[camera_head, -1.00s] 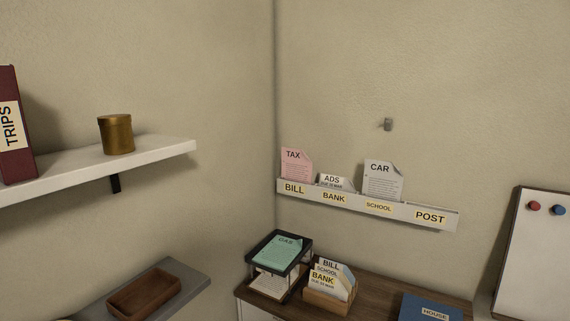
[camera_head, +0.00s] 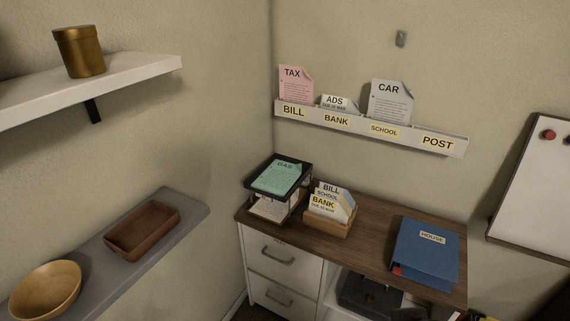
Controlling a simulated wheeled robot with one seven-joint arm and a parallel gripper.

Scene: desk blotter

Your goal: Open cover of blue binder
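The blue binder (camera_head: 428,255) lies flat on the right part of the brown desk top (camera_head: 372,237). Its cover is closed and has a label reading HOUSE. A small red patch shows at its lower left edge. My gripper is not in view.
A wooden letter holder (camera_head: 331,222) and a black tray stack (camera_head: 280,176) stand on the desk left of the binder. A wall rack (camera_head: 371,130) hangs above. Two shelves at left hold a wooden bowl (camera_head: 45,289), brown tray (camera_head: 142,231) and brass canister (camera_head: 79,52). Bare desk separates letter holder and binder.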

